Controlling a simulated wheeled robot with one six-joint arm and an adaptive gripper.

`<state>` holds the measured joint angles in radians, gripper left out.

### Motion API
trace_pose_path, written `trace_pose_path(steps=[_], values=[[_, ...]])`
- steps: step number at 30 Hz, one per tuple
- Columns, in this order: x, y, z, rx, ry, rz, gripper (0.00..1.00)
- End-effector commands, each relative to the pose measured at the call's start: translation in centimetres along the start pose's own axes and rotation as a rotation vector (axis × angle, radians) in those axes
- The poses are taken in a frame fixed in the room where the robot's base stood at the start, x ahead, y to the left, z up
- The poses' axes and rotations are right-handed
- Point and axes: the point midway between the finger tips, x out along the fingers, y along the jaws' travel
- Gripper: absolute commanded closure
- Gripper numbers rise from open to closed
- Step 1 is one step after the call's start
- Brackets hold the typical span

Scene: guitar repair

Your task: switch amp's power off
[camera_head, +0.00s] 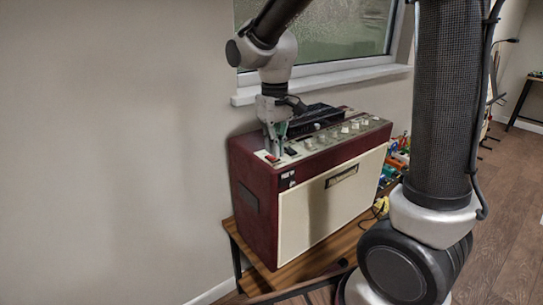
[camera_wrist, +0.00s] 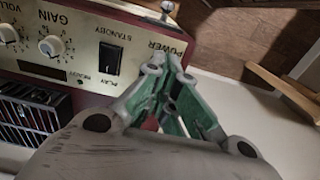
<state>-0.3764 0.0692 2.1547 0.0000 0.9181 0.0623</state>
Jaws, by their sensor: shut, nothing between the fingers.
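The amp (camera_head: 318,205) is a dark red cabinet with a cream front, standing on a wooden table. Its control panel (camera_head: 335,136) is on top, with several knobs. A small red switch (camera_head: 271,157) shows at the panel's left end. My gripper (camera_head: 275,152) points down over that end, right by the red switch; I cannot tell whether it touches. In the wrist view, my gripper's green-sided fingers (camera_wrist: 171,68) are shut and empty beside the POWER lettering, and they hide the power switch there. The black standby switch (camera_wrist: 111,59) is visible beside them.
The wooden table (camera_head: 310,262) has a narrow free strip in front of the amp. Colourful small items (camera_head: 399,150) lie to the amp's right. A wall and a window (camera_head: 340,35) are close behind. A black grille (camera_wrist: 30,118) lies along the panel's back side.

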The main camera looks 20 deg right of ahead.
Motion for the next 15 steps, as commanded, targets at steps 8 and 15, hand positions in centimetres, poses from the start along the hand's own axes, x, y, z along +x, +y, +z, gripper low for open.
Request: trace_pose_path(steps=[8, 15], values=[[0.42, 0.0, -0.02, 0.0, 0.001, 0.0, 1.0], [0.78, 0.0, -0.01, 0.0, 0.0, 0.0, 1.0]])
